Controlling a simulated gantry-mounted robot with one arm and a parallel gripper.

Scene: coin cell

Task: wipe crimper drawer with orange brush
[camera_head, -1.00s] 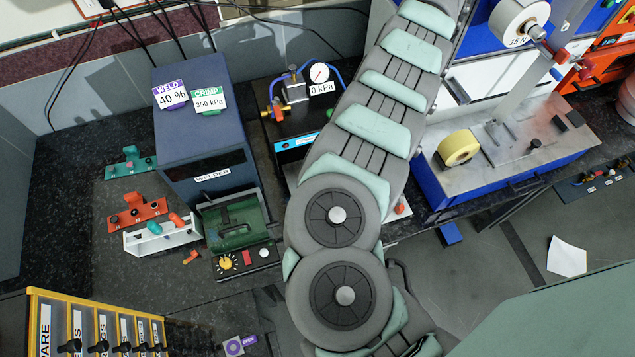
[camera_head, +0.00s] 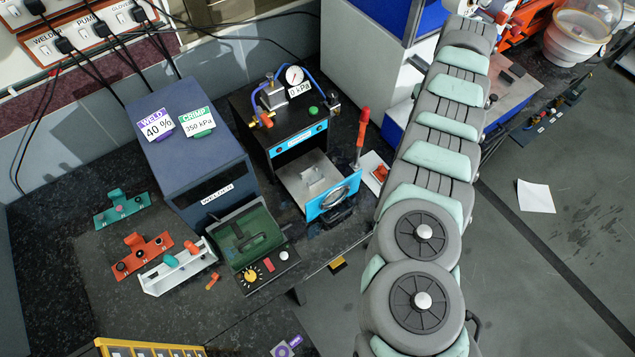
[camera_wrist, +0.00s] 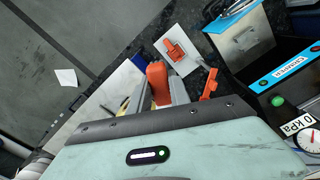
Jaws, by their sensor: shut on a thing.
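The crimper (camera_head: 285,110) stands to the right of the welder. The drawer also shows at the upper right of the wrist view (camera_wrist: 245,42). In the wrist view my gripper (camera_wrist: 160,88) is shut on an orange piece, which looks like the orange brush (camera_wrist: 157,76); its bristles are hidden. It is apart from the drawer, on the far side of a white plate with an orange holder (camera_wrist: 175,50). In the head view my arm hides the gripper.
A red-handled lever (camera_head: 363,125) stands upright right beside the drawer. The white plate (camera_head: 370,162) lies right of it. The welder (camera_head: 190,150), an open green box (camera_head: 240,230) and small racks (camera_head: 140,255) fill the left bench. Open floor lies at the right.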

